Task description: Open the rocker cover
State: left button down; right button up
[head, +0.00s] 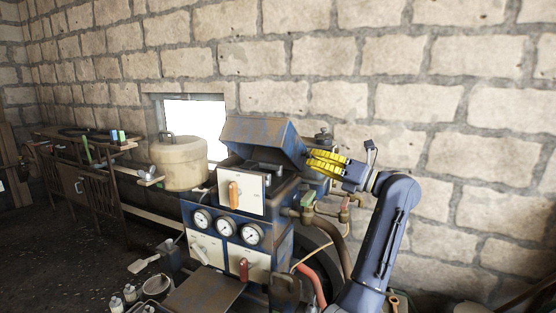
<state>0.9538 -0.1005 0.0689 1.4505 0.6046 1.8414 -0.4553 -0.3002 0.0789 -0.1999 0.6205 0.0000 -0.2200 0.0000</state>
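The blue rocker cover (262,133) is at the top of the engine (268,210) in the middle of the head view. It is tilted up, with a dark gap under it above the white front panel.
An orange handle (234,193) is on the front panel, with several gauges (227,228) below. A cream tank (178,163) stands left of the engine. Pipes (331,234) run down its right side. The stone wall (450,105) is behind; small containers (130,294) lie at lower left.

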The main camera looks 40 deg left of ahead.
aim_at(287, 131)
pick_arm(q)
jog(key=shift+m+t, duration=0.3)
jog(key=shift+m, duration=0.2)
jog(key=s, duration=0.2)
jog(key=s+d+f, duration=0.1)
jog(key=s+d, duration=0.1)
jog(key=s, duration=0.1)
jog(key=shift+s+f, duration=0.25)
jog(key=shift+s, duration=0.1)
jog(key=x, duration=0.9)
jog(key=shift+a+r, duration=0.2)
jog(key=shift+a, duration=0.15)
jog(key=w+r+m, duration=0.1)
jog(key=r, duration=0.1)
jog(key=w+a+r+m, duration=0.1)
jog(key=w+r+m, duration=0.1)
jog(key=w+r+m+t, duration=0.1)
jog(key=r, duration=0.1)
jog(key=shift+w+a, duration=0.2)
jog(key=shift+a, duration=0.05)
jog(key=shift+w+a+r+m+t, duration=0.15)
jog(key=shift+w+r+m+t, duration=0.15)
jog(key=shift+w+r+m, duration=0.25)
jog(key=shift+f, duration=0.15)
